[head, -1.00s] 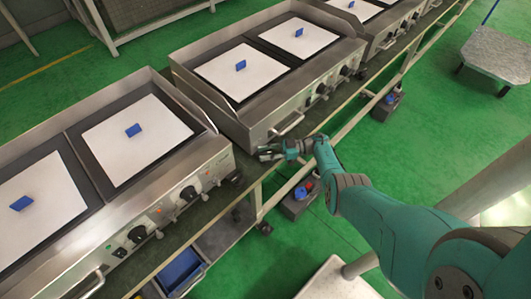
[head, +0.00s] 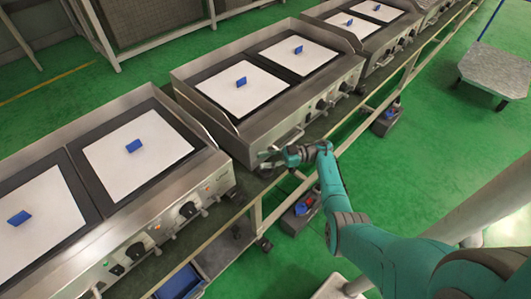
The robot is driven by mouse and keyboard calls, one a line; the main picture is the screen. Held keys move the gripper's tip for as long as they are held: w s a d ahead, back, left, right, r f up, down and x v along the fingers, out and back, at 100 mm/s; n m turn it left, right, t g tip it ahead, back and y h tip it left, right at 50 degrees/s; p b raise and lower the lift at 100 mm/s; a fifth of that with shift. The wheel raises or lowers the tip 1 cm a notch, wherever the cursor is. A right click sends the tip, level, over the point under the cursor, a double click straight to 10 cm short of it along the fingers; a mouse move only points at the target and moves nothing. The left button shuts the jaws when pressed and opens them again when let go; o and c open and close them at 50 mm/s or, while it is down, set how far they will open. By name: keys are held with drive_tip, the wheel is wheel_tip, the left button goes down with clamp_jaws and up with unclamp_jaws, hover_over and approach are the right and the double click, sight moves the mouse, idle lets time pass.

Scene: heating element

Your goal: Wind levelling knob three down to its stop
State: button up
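My gripper (head: 268,159) is at the lower front-left corner of the middle griddle (head: 215,132), beside the gap to the left griddle (head: 222,160). Its fingers are small and dark in this view, and I cannot tell whether they are open or shut on anything. No levelling knob can be made out clearly; any at that corner is hidden by the gripper or too small to tell. Black round knobs (head: 188,209) sit on the front panel of the left griddle, and others (head: 321,104) on that of the middle griddle. None shows a readable number.
White sheets (head: 150,165) with small blue blocks (head: 134,146) lie on the griddle plates. A metal bench frame (head: 258,215) runs below, with a grey box (head: 298,220) on the green floor. A bar handle (head: 287,139) projects near my gripper. A trolley (head: 495,70) stands at right.

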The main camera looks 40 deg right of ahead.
drive_tip(key=shift+r, duration=2.1)
